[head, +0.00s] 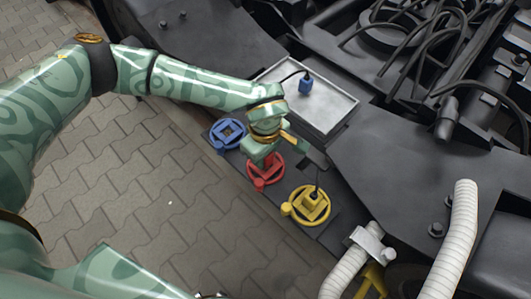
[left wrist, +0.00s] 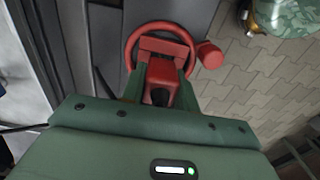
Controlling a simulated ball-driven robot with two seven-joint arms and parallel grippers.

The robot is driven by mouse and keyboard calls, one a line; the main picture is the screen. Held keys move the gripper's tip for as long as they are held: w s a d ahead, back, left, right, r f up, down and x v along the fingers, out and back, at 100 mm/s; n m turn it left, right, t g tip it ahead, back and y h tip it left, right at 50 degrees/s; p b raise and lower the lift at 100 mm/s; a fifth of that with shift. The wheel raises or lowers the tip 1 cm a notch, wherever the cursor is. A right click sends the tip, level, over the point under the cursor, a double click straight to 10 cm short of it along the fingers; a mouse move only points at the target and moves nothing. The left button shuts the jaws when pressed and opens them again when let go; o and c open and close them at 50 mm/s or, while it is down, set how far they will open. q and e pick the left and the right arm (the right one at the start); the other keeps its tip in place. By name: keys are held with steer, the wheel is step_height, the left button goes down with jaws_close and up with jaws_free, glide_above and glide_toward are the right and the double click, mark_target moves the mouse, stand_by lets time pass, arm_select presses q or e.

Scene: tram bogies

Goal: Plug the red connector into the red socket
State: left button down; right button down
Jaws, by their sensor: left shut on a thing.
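My left gripper (head: 265,156) is right over the red socket (head: 266,182), a red ring with a side knob on the dark bogie plate. In the left wrist view the red connector (left wrist: 160,82) is between the fingers, and the gripper is shut on it. The red socket's ring (left wrist: 133,44) and square frame show just beyond the connector, lined up with it closely. I cannot tell whether the connector is inside the frame or just above it. In the head view the gripper hides the connector. My right gripper is in neither view.
An open blue socket (head: 227,134) and a yellow socket (head: 296,211) holding a yellow connector (head: 314,200) flank the red one. A blue connector (head: 305,86) lies in a grey metal tray (head: 335,118) behind. White corrugated hoses (head: 344,274) stand at the lower right. Paving is at left.

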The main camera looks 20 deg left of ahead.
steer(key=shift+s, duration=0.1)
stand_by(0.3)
arm_select(q)
steer(key=shift+p, duration=0.3)
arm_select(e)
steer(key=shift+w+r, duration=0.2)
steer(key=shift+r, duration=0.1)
arm_select(q)
steer(key=shift+p, duration=0.6)
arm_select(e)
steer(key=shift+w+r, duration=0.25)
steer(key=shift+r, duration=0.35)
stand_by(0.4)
arm_select(q)
steer(key=shift+f, duration=0.45)
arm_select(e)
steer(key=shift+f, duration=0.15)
arm_select(q)
steer(key=c, duration=1)
jaws_free()
steer(key=shift+o, duration=0.2)
